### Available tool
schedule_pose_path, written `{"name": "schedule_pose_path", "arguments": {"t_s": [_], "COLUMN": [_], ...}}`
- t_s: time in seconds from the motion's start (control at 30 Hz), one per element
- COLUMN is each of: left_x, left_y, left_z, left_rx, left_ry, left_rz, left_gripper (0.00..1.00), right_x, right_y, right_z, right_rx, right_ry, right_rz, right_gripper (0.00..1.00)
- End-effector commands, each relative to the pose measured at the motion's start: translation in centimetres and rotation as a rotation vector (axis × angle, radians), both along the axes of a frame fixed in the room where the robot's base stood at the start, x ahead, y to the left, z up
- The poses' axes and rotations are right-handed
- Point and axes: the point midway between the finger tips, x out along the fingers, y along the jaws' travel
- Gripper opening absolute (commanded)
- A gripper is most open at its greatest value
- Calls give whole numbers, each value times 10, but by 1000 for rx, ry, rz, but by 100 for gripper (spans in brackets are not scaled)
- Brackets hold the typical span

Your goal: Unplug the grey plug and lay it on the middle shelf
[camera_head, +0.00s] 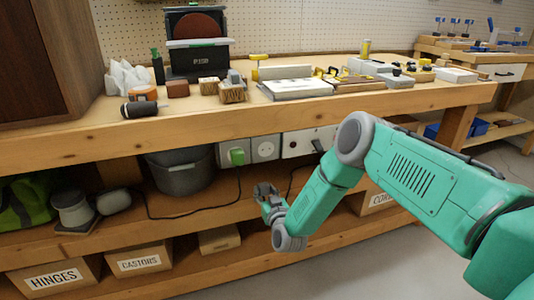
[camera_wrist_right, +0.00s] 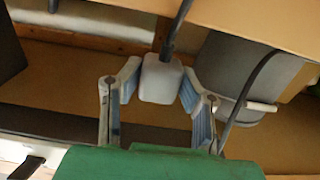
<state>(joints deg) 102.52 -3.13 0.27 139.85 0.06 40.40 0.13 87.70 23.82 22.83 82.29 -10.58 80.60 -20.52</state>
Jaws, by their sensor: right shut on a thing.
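The grey plug (camera_wrist_right: 161,80) sits between the two fingers of my right gripper (camera_wrist_right: 160,88) in the right wrist view, with a dark cord running from it. My right gripper (camera_head: 266,190) is shut on it. In the head view the gripper hangs in front of the bench opening, below the socket panel (camera_head: 290,146) and above the front part of the middle shelf (camera_head: 190,222). The plug is hard to make out there. The round socket (camera_head: 265,149) beside the green plug (camera_head: 237,156) is empty. My left gripper is out of view.
A grey bucket (camera_head: 182,178) stands on the middle shelf behind and left of the gripper. A black cord (camera_head: 185,214) runs along the shelf. A grey object (camera_head: 74,209) and a green bag (camera_head: 25,200) are at far left. Boxes (camera_head: 138,260) stand below. The shelf's front centre is mostly clear.

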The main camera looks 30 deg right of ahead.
Motion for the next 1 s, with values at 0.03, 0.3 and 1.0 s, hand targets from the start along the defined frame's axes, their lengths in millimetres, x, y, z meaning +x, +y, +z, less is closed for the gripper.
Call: {"name": "schedule_pose_path", "arguments": {"t_s": [0.03,0.3,1.0], "left_x": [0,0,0], "left_y": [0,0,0], "left_z": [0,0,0], "left_rx": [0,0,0], "left_ry": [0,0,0], "left_rz": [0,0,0], "left_gripper": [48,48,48], "right_x": [3,16,50], "right_y": [-1,-4,-12], "right_z": [1,1,0], "right_rx": [-1,-1,0], "right_ry": [-3,-4,-2], "right_rz": [-1,-1,0], "right_gripper": [0,0,0]}}
